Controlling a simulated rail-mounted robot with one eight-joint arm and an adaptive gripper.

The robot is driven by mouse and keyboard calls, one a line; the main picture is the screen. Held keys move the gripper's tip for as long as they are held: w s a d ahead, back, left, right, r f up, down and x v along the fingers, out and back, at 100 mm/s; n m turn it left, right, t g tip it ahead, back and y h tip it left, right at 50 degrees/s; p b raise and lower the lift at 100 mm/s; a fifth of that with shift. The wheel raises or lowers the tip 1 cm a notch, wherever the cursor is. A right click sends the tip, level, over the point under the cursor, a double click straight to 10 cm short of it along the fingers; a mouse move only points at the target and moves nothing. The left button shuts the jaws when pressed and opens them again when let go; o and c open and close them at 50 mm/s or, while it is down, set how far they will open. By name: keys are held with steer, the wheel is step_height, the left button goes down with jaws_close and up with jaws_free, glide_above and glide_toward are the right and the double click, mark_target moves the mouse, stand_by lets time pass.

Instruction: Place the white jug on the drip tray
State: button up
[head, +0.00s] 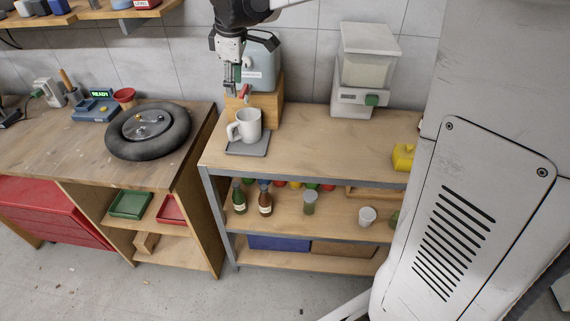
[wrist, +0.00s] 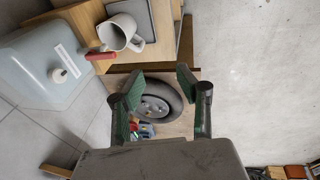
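The white jug (head: 246,126) stands upright on the dark grey drip tray (head: 262,147) on the shelf unit's top, in front of the water tank (head: 262,68) on its wooden stand. Its handle points left. In the wrist view the jug (wrist: 120,34) shows at the top, beside the tank's red tap lever (wrist: 100,56), with part of the tray (wrist: 140,12) behind it. My gripper (head: 231,88) is above and left of the jug, close to the tank in the picture and apart from the jug. In the wrist view my gripper (wrist: 158,88) has its green-padded fingers spread with nothing between them.
The red tap (head: 244,93) and tank stand close to my gripper. A white dispenser (head: 363,80) stands farther right at the back, and a yellow object (head: 403,157) is at the right. The shelf top right of the tray is clear.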

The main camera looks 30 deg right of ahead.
steer(key=s+f+m+t, duration=0.2)
steer(key=s+m, duration=0.3)
steer(key=s, duration=0.9)
steer(key=s+f+m+t, duration=0.2)
steer(key=s+m, duration=0.4)
steer(key=s, duration=0.8)
steer(key=shift+t, duration=0.3)
steer(key=shift+s+f, duration=0.1)
steer(key=shift+f, duration=0.15)
